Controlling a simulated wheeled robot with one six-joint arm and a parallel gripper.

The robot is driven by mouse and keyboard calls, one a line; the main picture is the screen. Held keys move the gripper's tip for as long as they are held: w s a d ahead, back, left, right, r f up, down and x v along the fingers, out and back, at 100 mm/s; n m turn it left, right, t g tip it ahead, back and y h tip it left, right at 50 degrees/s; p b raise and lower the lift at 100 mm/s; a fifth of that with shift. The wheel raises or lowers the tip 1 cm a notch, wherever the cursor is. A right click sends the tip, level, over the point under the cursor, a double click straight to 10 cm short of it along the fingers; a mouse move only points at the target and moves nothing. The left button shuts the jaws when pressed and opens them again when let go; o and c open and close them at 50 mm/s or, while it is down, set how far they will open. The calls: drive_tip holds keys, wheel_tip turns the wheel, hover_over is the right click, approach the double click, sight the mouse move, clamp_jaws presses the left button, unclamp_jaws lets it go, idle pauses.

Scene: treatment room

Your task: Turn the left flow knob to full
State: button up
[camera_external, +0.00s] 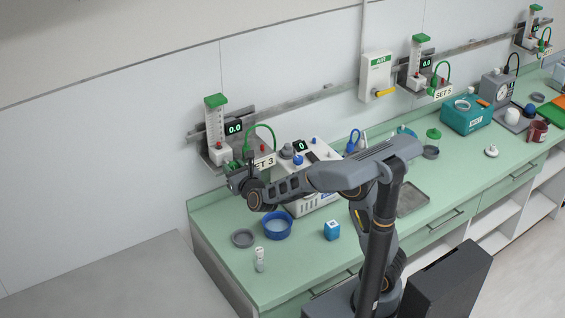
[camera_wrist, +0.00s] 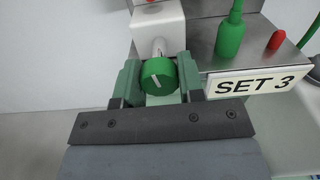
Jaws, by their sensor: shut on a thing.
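The left flow knob (camera_wrist: 158,76) is a green round knob with a white pointer line, on the front of the white flowmeter block (camera_wrist: 157,24) in the wrist view. The pointer line slants slightly, its top leaning left. My gripper (camera_wrist: 157,82) has one green-grey finger on each side of the knob and is shut on it. The display (camera_external: 234,127) by this flowmeter reads 0.0.
A second flowmeter (camera_external: 418,62), marked SET 5, and a yellow-levered AIR box (camera_external: 377,76) hang farther right on the wall rail.

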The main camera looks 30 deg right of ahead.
drive_tip(key=shift+f+n+b, duration=0.25)
drive_tip(key=shift+n+b, duration=0.15)
drive_tip(key=shift+b, duration=0.65)
drive_tip(key=shift+r, duration=0.25)
drive_tip(key=o, duration=0.9)
drive_tip(key=shift+s, duration=0.15)
drive_tip(key=s+b, duration=0.3)
drive_tip(key=s, duration=1)
drive_tip(key=shift+s+b, duration=0.3)
